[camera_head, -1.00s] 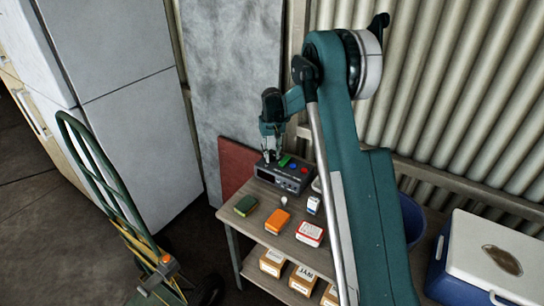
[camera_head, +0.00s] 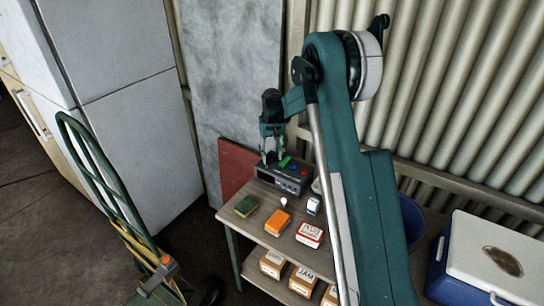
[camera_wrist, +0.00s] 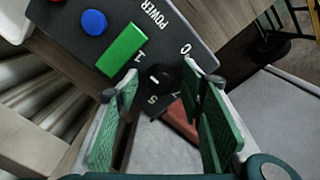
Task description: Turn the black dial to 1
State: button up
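The black dial (camera_wrist: 158,77) is on a dark grey control box (camera_wrist: 198,28), with a short white mark on its face. Numbers 0, 1 and 5 are printed around it, and another is partly hidden. I cannot tell which number the mark points to. My gripper (camera_wrist: 160,88) is open, its green-padded fingers on either side of the dial with visible gaps. Whether the tips reach down beside the dial is unclear. In the head view the box (camera_head: 290,182) stands on the bench and my gripper (camera_head: 272,160) is over its left part.
A green block-shaped part (camera_wrist: 122,49) and a blue button (camera_wrist: 94,22) sit beside the dial. The wooden bench (camera_head: 258,213) also holds a green box (camera_head: 246,206), an orange box (camera_head: 278,222) and a red-and-white box (camera_head: 310,235). A reddish board (camera_head: 236,165) leans behind.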

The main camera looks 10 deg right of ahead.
aim_at(272, 156)
notch_tip(272, 156, up, 12)
dwell(0.8)
jog(key=shift+r, duration=0.1)
jog(key=s+r+t, duration=0.2)
jog(key=s+r, duration=0.8)
jog(key=s, duration=0.3)
jog(key=s+r+t, duration=0.1)
jog(key=s+r, duration=0.8)
jog(key=s, duration=0.5)
jog(key=s+f+t, duration=0.2)
jog(key=s, duration=1.2)
jog(key=s+f+t, duration=0.2)
jog(key=s+f, duration=0.1)
jog(key=s, duration=1.1)
jog(key=shift+s+f, duration=0.3)
